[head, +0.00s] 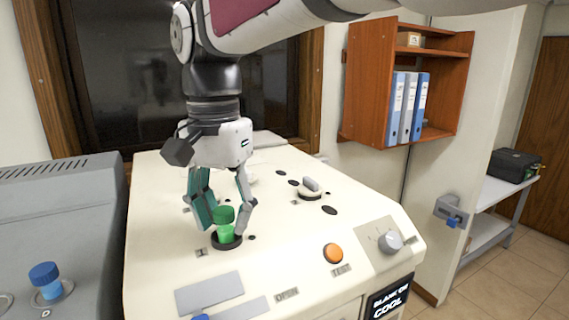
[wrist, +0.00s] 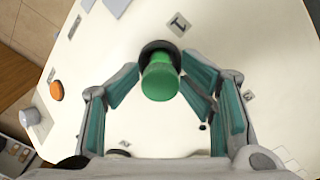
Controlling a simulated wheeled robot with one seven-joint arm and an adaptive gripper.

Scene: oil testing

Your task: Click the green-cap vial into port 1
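The green-cap vial (head: 223,214) stands upright with its lower end in the black ring of port 1 (head: 238,243), beside the label "1" (head: 200,251). In the wrist view the green cap (wrist: 160,82) covers part of the black port ring (wrist: 158,46). My gripper (head: 226,228) points down with one finger on each side of the vial. In the wrist view the teal-padded fingers (wrist: 160,72) are spread, with a gap showing to the left of the cap. Whether the vial is fully seated is hard to tell.
An orange TEST button (head: 333,253) and a grey knob (head: 389,242) are on the machine's front right. More dark ports and a grey-handled fitting (head: 311,188) lie behind. A blue-capped vial (head: 45,279) stands on the grey machine at left.

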